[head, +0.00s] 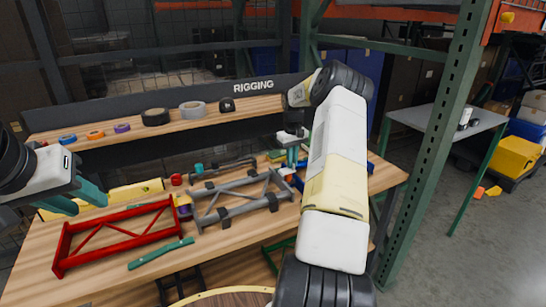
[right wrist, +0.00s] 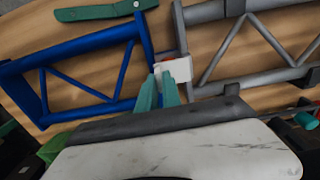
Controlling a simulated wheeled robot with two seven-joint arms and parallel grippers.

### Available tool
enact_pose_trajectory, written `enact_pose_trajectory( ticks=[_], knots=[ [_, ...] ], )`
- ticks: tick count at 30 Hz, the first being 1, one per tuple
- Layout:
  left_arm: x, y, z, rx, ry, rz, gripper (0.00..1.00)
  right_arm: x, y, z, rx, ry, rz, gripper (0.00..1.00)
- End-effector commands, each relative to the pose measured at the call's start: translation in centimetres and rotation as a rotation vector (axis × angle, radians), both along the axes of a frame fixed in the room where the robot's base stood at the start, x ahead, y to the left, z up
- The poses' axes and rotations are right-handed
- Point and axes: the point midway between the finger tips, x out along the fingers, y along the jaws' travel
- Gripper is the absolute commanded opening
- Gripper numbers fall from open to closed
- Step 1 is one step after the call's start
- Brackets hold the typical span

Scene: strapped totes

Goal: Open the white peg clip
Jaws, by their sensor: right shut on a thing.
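The white peg clip (right wrist: 178,70), with a red-orange patch along its top, shows in the right wrist view between a blue truss frame (right wrist: 85,85) and a grey truss frame (right wrist: 215,50). My right gripper (right wrist: 160,82) has its teal fingers close together on the clip's left end, shut on it. In the head view my right gripper (head: 292,155) is over the right part of the bench, and my arm hides the clip there.
The wooden bench (head: 225,238) also carries a green bar (head: 160,253) and the grey frame (head: 240,208). Tape rolls (head: 192,108) line the shelf behind. A green post (head: 430,140) stands right of my right arm.

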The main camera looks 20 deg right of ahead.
Motion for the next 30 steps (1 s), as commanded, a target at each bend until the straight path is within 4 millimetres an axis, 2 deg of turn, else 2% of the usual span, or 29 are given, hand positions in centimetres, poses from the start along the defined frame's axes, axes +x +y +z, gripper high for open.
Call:
enact_pose_trajectory(
  ticks=[11,30],
  knots=[
    [0.0,0.0,0.0,0.000,0.000,0.000,0.36,0.0,1.2,1.0,-0.193,-0.014,0.009,0.00],
    [0.0,0.0,0.0,0.000,0.000,0.000,0.36,-0.3,4.9,2.2,-0.793,-0.063,0.010,0.00]
  ],
)
